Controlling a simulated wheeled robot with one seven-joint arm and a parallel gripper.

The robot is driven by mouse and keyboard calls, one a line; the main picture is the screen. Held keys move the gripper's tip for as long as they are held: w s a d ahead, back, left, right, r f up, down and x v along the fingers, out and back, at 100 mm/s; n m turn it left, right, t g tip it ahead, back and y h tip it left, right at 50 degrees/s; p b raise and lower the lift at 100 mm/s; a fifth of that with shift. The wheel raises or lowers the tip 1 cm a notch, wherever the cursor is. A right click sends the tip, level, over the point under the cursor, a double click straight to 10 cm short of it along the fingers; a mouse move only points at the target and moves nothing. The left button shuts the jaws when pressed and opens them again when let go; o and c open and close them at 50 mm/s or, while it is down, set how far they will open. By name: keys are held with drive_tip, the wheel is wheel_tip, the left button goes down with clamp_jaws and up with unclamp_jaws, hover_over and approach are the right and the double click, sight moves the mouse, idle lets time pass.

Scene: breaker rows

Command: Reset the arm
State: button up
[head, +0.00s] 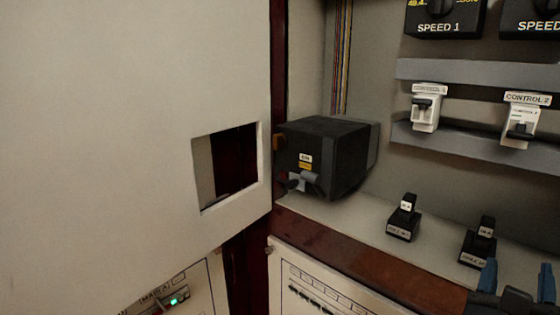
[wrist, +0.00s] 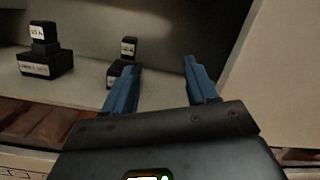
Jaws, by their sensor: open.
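My gripper (head: 517,284) shows at the lower right of the head view, with two blue fingers spread apart. In the wrist view my gripper (wrist: 160,80) is open with nothing between its fingers. Beyond it stands the cabinet interior. A small black block with a white label (wrist: 127,50) shows just behind the left finger, partly hidden by it. A second, larger black block (wrist: 42,55) stands further left in the wrist view. I cannot tell whether either one touches the gripper.
A pale door (head: 120,110) with a square cutout hangs open at left. A black switch box (head: 325,155) with an ON label sits beside the dark frame. White breakers CONTROL 1 (head: 424,112) and CONTROL 2 (head: 521,125) sit on a grey rail. Black labelled blocks (head: 404,222) stand on the ledge.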

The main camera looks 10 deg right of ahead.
drive_tip(key=s+a+f+m+t+y, duration=0.1)
drive_tip(key=s+a+f+m+y, duration=0.2)
drive_tip(key=s+m, duration=0.6)
drive_tip(key=s+a+f+m+y, duration=0.4)
drive_tip(key=s+a+m+y, duration=0.3)
drive_tip(key=m, duration=0.4)
drive_tip(key=s+a+f+m+t+y, duration=0.1)
drive_tip(key=s+a+f+m+y, duration=0.3)
drive_tip(key=s+m, duration=0.6)
drive_tip(key=a+y, duration=0.2)
drive_tip(key=a, duration=0.1)
drive_tip(key=shift+s+f+t, duration=0.25)
drive_tip(key=shift+s+t, duration=0.05)
drive_tip(key=shift+s, duration=0.05)
drive_tip(key=shift+c, duration=0.4)
